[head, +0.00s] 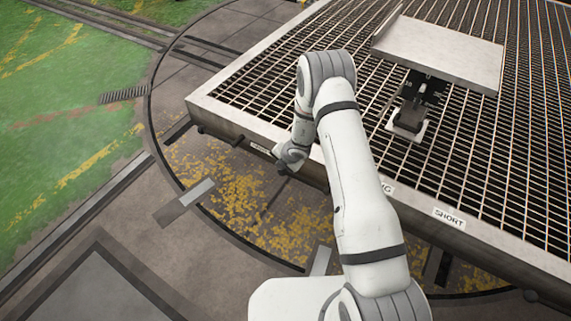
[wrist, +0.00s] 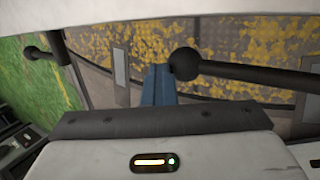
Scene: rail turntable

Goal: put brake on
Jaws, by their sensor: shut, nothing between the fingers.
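In the wrist view a dark lever with a ball knob (wrist: 184,63) reaches in from the right. Its knob is at the tips of my shut, empty gripper (wrist: 156,72); I cannot tell whether they touch. A second dark ball-ended lever (wrist: 34,53) is at the left, apart from the fingers. In the head view my gripper (head: 286,163) is low beside the platform's front edge, its fingers mostly hidden by my wrist. A dark knob (head: 200,129) shows under the edge to its left. Which lever is the brake cannot be told.
The grated platform (head: 330,173) has edge labels: one reads SHORT (head: 449,217), one is partly hidden by my arm, and one (head: 260,149) is too small to read. A tilted panel (head: 445,52) stands on the grating. Yellow-flecked floor (head: 225,190) lies open below.

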